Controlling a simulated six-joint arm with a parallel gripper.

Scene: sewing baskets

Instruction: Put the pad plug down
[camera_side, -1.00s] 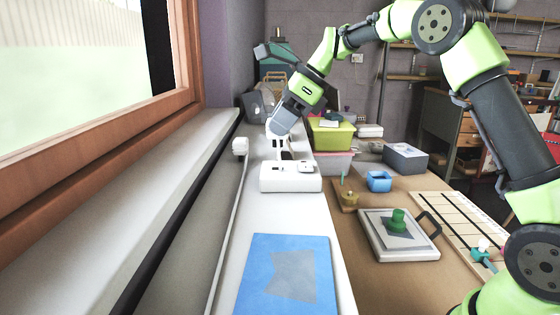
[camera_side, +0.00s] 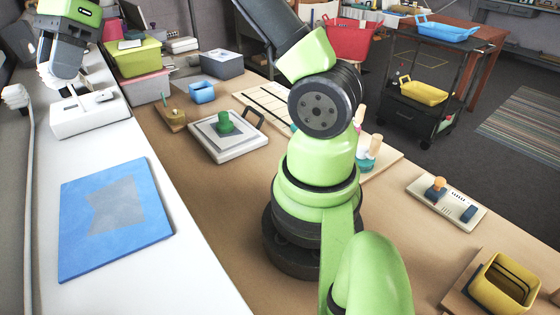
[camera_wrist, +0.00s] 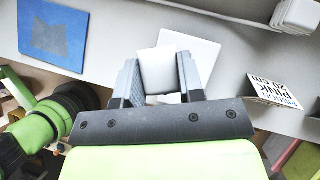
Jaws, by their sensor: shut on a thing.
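My gripper (camera_wrist: 158,84) is shut on a white block, the pad plug (camera_wrist: 157,68), which fills the space between the two dark fingers in the wrist view. In the side view my gripper (camera_side: 64,86) is at the upper left, just over the back of a low white box (camera_side: 88,118). The box has dark slots in its front and a small rounded piece on its top right. The box also shows beyond the plug in the wrist view (camera_wrist: 203,52). I cannot tell whether the plug touches the box.
A blue mat (camera_side: 80,235) with a grey patch lies on the white ledge nearer the camera. A white fitting on a cord (camera_side: 14,95) is left of the box. Green and pink bins (camera_side: 140,60) stand behind it. A printed sign (camera_wrist: 275,90) is right in the wrist view.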

